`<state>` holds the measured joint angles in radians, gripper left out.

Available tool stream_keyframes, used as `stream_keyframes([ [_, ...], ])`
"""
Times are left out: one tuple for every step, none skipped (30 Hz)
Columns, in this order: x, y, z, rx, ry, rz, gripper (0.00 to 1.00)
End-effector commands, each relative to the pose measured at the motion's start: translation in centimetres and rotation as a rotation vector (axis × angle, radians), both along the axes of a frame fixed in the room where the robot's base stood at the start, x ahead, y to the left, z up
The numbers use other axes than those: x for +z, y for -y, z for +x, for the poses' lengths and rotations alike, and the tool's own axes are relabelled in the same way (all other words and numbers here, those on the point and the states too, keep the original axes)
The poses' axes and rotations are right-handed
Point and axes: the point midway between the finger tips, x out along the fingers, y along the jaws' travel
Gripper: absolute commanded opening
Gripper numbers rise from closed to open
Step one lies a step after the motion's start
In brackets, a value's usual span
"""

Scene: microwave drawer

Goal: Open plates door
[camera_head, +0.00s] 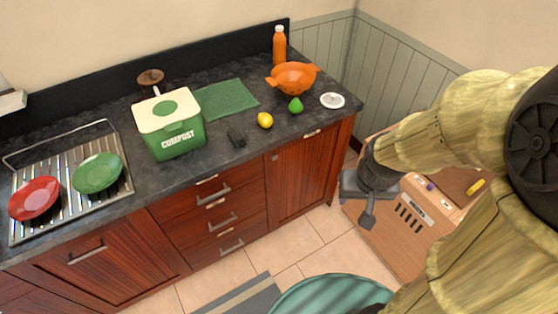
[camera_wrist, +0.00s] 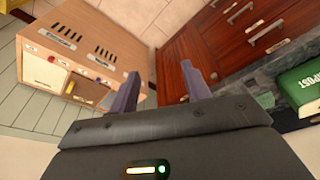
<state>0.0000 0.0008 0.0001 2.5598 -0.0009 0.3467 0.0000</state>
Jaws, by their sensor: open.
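A red-brown cabinet door (camera_head: 303,172) is shut under the right end of the counter, with a small pale label on its top edge. Another red-brown door (camera_head: 100,270) with a bar handle (camera_head: 87,253) is shut at the lower left. The labels are too small to read, so I cannot tell which door is for plates. A red plate (camera_head: 34,198) and a green plate (camera_head: 97,172) lie on the metal drying rack (camera_head: 72,193). My gripper (camera_head: 358,205) is open and empty, right of the right-hand door. It also shows in the wrist view (camera_wrist: 161,72), touching nothing visible.
Drawers (camera_head: 215,205) lie between the doors. A light wooden cabinet (camera_head: 410,225) with slots stands at the right, behind my arm. The counter (camera_head: 222,137) holds a compost bin (camera_head: 175,128), orange colander (camera_head: 292,78), lemon (camera_head: 265,120) and bottle (camera_head: 279,45).

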Motion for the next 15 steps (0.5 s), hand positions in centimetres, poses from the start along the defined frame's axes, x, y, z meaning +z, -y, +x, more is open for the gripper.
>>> stream_keyframes([
  [-0.4, 0.0, 0.2, 0.003, 0.006, -0.002, 0.47],
  [-0.8, 0.1, 0.4, 0.005, 0.012, -0.003, 0.47],
  [-1.3, 0.1, 0.8, 0.010, 0.024, -0.006, 0.47],
  [-1.9, 0.1, 1.3, 0.016, 0.037, -0.010, 0.47],
  [-2.6, 0.1, 1.8, 0.024, 0.052, -0.013, 0.47],
  [-3.6, 0.2, 2.6, 0.036, 0.077, -0.019, 0.47],
  [-4.4, 0.2, 3.3, 0.044, 0.098, -0.023, 0.47],
  [-5.3, 0.3, 4.0, 0.056, 0.122, -0.028, 0.47],
  [-6.6, 0.2, 5.1, 0.073, 0.157, -0.033, 0.47],
  [-7.5, 0.2, 6.0, 0.088, 0.186, -0.036, 0.47],
  [-8.5, 0.1, 6.9, 0.103, 0.217, -0.039, 0.47],
  [-9.7, 0.0, 8.1, 0.124, 0.258, -0.042, 0.47],
  [-10.6, -0.1, 9.0, 0.139, 0.288, -0.042, 0.47],
  [-11.4, -0.3, 9.8, 0.155, 0.317, -0.042, 0.47],
  [-12.6, -0.5, 10.9, 0.175, 0.358, -0.040, 0.47],
])
